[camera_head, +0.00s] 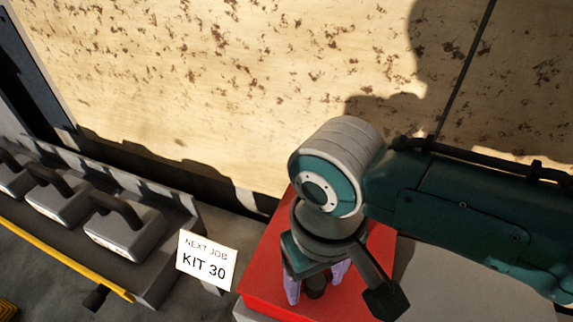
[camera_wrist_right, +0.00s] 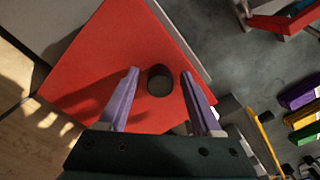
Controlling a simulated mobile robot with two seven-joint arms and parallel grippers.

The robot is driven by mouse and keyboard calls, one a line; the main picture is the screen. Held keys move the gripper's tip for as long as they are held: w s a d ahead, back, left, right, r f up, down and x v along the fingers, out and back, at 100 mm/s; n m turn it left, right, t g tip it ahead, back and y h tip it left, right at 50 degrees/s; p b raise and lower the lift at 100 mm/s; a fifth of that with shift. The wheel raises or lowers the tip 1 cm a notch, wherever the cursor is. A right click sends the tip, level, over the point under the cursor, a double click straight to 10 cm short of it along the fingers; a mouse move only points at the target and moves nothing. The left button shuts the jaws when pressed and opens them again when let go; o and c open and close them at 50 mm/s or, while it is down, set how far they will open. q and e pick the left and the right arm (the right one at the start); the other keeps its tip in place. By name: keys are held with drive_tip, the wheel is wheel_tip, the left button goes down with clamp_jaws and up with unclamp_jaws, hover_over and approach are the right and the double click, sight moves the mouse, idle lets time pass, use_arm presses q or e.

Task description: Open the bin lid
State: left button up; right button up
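The bin lid (camera_head: 262,270) is a flat red panel with a dark round knob (camera_head: 316,288) standing on it. The lid lies flat on a pale bin, and no gap shows under it. My right gripper (camera_head: 316,283) is above the lid, its purple fingers on either side of the knob. In the right wrist view the red lid (camera_wrist_right: 100,75) fills the middle, and the knob (camera_wrist_right: 160,81) sits between the open fingertips (camera_wrist_right: 159,73) with a gap on both sides. The arm hides part of the lid in the head view. My left gripper is not in view.
A white sign (camera_head: 207,262) reading "NEXT JOB KIT 30" stands left of the lid. A rack (camera_head: 160,285) with several grey handled blocks (camera_head: 125,238) and a yellow edge is further left. A speckled pale wall panel (camera_head: 230,80) rises behind.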

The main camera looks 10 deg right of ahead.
clamp_jaws()
idle(0.3)
idle(1.0)
